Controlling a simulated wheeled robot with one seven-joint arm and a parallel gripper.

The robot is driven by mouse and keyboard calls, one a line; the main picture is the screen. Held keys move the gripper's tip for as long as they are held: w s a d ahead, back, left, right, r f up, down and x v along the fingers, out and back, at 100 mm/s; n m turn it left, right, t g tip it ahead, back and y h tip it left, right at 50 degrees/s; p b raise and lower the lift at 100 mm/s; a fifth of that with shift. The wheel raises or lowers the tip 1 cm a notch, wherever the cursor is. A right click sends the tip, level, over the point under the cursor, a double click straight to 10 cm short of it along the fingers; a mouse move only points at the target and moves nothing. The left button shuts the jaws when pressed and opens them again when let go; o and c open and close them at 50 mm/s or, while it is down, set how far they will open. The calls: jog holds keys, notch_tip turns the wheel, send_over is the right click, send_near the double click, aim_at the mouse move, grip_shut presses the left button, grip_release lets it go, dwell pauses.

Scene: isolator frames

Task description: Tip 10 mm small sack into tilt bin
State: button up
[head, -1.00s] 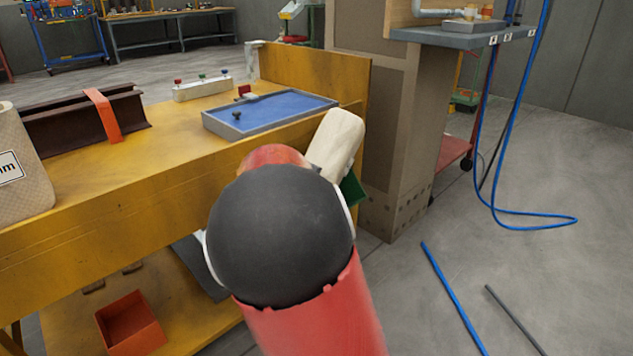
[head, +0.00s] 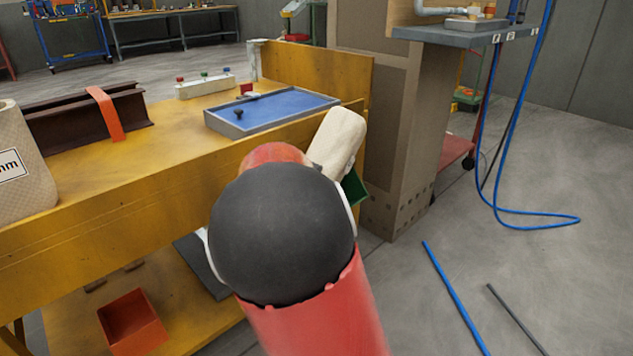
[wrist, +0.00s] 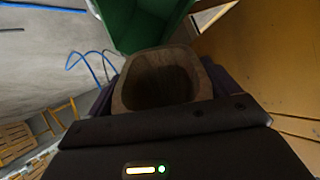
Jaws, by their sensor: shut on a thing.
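A small cream sack (head: 338,138) shows in the head view beyond my arm, tilted, near the bench's right end. In the wrist view its open brown mouth (wrist: 160,82) faces the camera, between the dark fingers of my gripper (wrist: 155,100). My gripper is shut on the sack; in the head view my own arm hides it. A green bin (wrist: 145,25) lies just past the sack's mouth in the wrist view. In the head view only a green corner of the bin (head: 354,188) shows below the sack. I cannot tell whether sack and bin touch.
A yellow bench (head: 150,190) runs along the left, with a blue-topped tray (head: 280,110), a steel beam (head: 70,118) and a larger labelled sack (head: 18,170). A cardboard-brown column (head: 400,150) stands right of the sack. A blue hose (head: 520,225) lies on the floor at right.

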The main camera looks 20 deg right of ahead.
jog(key=shift+w+a+r, duration=0.15)
jog(key=shift+w+a, duration=0.1)
jog(key=shift+a, duration=0.15)
jog(key=shift+s, duration=0.1)
dwell(0.5)
jog(key=shift+d, duration=0.2)
dwell(0.5)
jog(key=shift+s+d, duration=0.1)
dwell(0.6)
dwell(0.9)
